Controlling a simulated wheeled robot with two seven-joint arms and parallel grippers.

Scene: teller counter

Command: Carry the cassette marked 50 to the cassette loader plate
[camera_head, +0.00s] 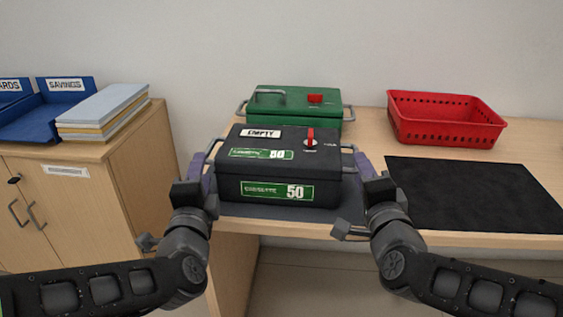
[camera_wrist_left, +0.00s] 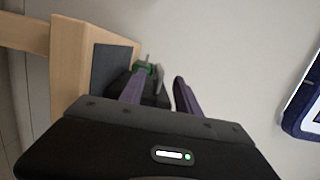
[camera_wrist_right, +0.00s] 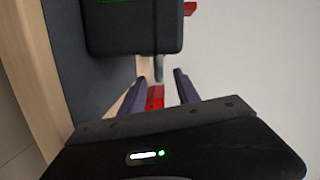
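The black cassette marked 50 (camera_head: 265,172) sits upright on a dark mat (camera_head: 345,208) at the counter's front edge. It has green labels, an EMPTY tag, a red latch and a metal handle on each side. My left gripper (camera_head: 197,168) is at its left handle, and my right gripper (camera_head: 365,168) is at its right handle. Both are open. In the left wrist view, the fingers (camera_wrist_left: 158,92) stand apart with the handle seen between them. In the right wrist view, the fingers (camera_wrist_right: 158,88) also stand apart, near the handle (camera_wrist_right: 158,68). I cannot tell which surface is the loader plate.
A green cassette (camera_head: 270,105) stands right behind the black one. A flat black mat (camera_head: 470,195) lies to the right, bare. A red basket (camera_head: 445,120) is behind it. A wooden cabinet (camera_head: 90,200) at left holds blue trays (camera_head: 40,115) and stacked folders (camera_head: 105,110).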

